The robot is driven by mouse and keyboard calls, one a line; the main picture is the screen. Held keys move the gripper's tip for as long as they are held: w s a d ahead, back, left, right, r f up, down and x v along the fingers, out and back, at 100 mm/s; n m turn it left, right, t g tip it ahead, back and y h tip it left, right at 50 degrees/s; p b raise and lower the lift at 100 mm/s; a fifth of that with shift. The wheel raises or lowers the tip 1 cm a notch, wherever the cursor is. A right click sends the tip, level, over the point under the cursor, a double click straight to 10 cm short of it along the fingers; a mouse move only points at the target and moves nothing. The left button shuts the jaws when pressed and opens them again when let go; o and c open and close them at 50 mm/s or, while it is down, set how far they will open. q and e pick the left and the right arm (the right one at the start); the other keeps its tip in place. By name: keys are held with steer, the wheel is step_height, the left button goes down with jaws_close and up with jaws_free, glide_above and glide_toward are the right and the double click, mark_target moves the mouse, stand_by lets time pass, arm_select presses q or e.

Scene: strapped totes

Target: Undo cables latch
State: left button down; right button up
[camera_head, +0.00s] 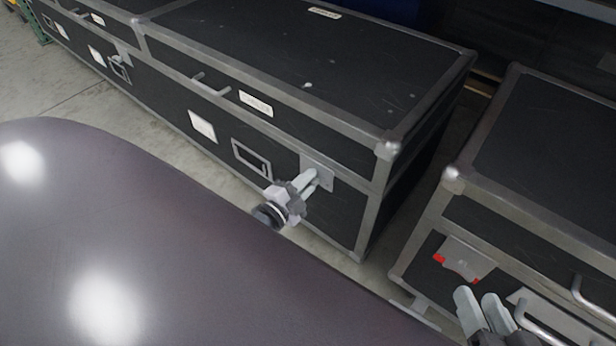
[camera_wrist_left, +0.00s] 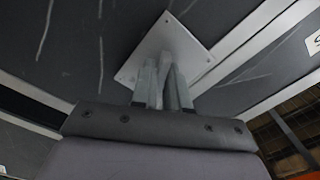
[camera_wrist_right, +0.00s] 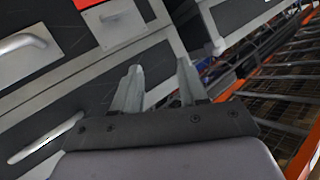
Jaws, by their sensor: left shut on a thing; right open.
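A black case with metal edging (camera_head: 225,129) stands in the middle of the head view, its label (camera_head: 256,103) too small to read surely. A pale latch plate (camera_head: 322,172) is on its front near the right corner. My left gripper (camera_head: 313,178) is at that plate, its fingers shut on the latch part, which they mostly hide. The left wrist view shows the plate (camera_wrist_left: 190,48) behind the closely spaced fingers (camera_wrist_left: 165,78). My right gripper (camera_head: 476,296) is open and empty in front of the right-hand case; its spread fingers show in the right wrist view (camera_wrist_right: 158,80).
The right-hand black case (camera_head: 540,215) has a plate with red marks (camera_head: 466,260) and metal handles (camera_head: 590,297). A narrow gap separates the two cases. More cases continue at the upper left. Orange-framed racking (camera_wrist_right: 290,75) shows in the right wrist view.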

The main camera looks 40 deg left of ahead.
arm_select(q)
steer(key=n, duration=0.3)
steer(key=shift+p, duration=0.3)
steer(key=shift+n, duration=1.8)
steer(key=n, duration=0.3)
steer(key=shift+p, duration=0.3)
steer(key=shift+n, duration=1.2)
arm_select(e)
steer(key=shift+d, duration=0.2)
steer(key=shift+r, duration=0.1)
arm_select(q)
steer(key=shift+s, duration=0.1)
steer(key=c, duration=1.2)
jaws_free()
steer(key=shift+c, duration=0.2)
arm_select(e)
steer(key=shift+r, duration=0.1)
